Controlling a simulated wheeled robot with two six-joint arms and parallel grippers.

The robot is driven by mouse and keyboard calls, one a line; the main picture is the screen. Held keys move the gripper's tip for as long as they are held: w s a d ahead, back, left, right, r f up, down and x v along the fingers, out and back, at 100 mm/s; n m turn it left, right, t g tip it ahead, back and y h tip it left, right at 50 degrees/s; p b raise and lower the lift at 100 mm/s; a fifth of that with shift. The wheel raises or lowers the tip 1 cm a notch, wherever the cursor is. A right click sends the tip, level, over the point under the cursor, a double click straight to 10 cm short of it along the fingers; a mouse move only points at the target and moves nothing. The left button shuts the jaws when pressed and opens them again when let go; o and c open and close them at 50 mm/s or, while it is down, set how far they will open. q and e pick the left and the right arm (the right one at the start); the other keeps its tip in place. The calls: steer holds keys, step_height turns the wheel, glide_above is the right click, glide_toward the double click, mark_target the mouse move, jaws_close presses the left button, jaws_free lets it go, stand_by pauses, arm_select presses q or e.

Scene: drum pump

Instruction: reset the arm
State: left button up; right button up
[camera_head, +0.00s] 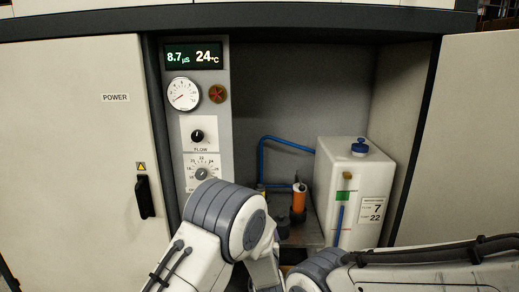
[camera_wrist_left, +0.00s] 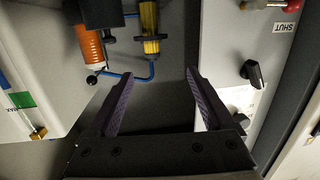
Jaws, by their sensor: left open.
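My left gripper (camera_wrist_left: 157,72) is open in the left wrist view, with nothing between its two dark fingers. Its fingertips point into the cabinet, between the white tank on the left of that view and the control panel on the right. In the head view my left arm (camera_head: 232,215) bends in front of the cabinet and its gripper cannot be made out. My right arm (camera_head: 430,272) enters low from the right; its gripper does not show.
A white tank (camera_head: 348,180) with a blue cap and an orange cylinder (camera_head: 299,198) stand in the cabinet. The control panel (camera_head: 224,140) has a gauge, FLOW knob (camera_head: 197,136) and lower dial (camera_head: 201,174). A black handle (camera_head: 144,197) is on the left door. The upper cabinet space is free.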

arm_select(q)
steer(key=s+a+f+m+g+h, duration=0.1)
steer(key=s+a+g, duration=0.7)
steer(key=s, duration=0.6)
steer(key=s+a+g, duration=0.6)
steer(key=s+a, duration=0.4)
steer(key=s, duration=0.4)
steer(key=s+d+r+m+g, duration=0.1)
steer(key=s+d+r+m, duration=0.15)
steer(key=s+d, duration=0.25)
steer(key=s+d+r+m+g+h, duration=0.1)
steer(key=s+d+m, duration=0.2)
steer(key=s+d, duration=0.15)
steer(key=s+d+r+m+g, duration=0.1)
steer(key=s+d+r+m, duration=0.1)
steer(key=s+d, duration=0.25)
step_height(320, 180, up, 31)
steer(key=p, duration=3.1)
steer(key=shift+s+a, duration=0.2)
steer(key=shift+a, duration=0.15)
